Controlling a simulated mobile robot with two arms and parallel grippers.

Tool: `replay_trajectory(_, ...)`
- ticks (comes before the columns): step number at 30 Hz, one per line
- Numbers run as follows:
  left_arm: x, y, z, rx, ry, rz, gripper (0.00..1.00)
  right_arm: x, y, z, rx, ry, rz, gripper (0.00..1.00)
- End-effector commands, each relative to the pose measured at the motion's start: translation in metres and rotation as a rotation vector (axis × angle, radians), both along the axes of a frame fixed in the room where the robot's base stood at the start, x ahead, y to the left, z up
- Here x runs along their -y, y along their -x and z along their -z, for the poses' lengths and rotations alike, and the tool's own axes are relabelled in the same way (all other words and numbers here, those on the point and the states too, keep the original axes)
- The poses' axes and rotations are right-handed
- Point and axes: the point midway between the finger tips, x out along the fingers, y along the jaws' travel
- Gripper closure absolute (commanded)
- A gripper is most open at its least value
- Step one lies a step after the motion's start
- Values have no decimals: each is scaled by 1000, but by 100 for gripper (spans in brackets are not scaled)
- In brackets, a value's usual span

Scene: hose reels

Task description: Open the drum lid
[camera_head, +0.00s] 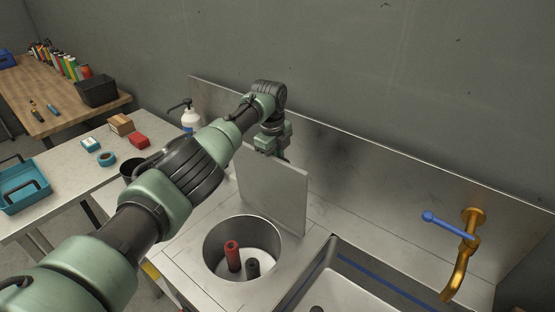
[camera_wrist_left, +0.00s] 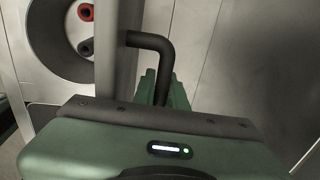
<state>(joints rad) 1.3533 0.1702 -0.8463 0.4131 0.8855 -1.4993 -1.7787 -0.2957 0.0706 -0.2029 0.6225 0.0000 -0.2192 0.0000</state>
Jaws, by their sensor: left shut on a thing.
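The drum lid (camera_head: 275,190) is a flat grey panel standing upright at the back edge of the round drum (camera_head: 262,234), whose mouth is uncovered. In the left wrist view the lid (camera_wrist_left: 107,50) shows nearly edge-on, with a bent black handle (camera_wrist_left: 153,42) on its far side from the drum. My left gripper (camera_head: 282,157) is behind the lid's upper part; its green fingers (camera_wrist_left: 164,88) are shut on the handle. The lid hides most of the grip in the head view. My right gripper is not in view.
A red roll (camera_head: 232,255) and a black roll (camera_head: 253,268) stand inside the drum. A sink (camera_head: 345,290) with a brass tap (camera_head: 462,260) is at right, and a metal splashback (camera_head: 390,190) runs behind. A soap bottle (camera_head: 190,120) stands behind my arm.

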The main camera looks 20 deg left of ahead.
Motion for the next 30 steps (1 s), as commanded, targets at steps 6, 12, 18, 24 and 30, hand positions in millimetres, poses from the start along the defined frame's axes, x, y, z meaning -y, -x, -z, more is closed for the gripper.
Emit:
replay_trajectory(6, 0, 5, 8, -22, -6, -1, 100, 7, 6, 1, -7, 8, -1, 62)
replay_trajectory(12, 0, 5, 8, -22, -6, -1, 100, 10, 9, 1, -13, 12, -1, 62)
replay_trajectory(18, 0, 4, 7, -18, -5, -1, 79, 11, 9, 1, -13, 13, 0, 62)
replay_trajectory(24, 0, 3, 3, -14, -5, -1, 79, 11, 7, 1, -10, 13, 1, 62)
replay_trajectory(30, -2, 5, -22, -10, -4, 0, 79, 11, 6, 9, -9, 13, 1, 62)
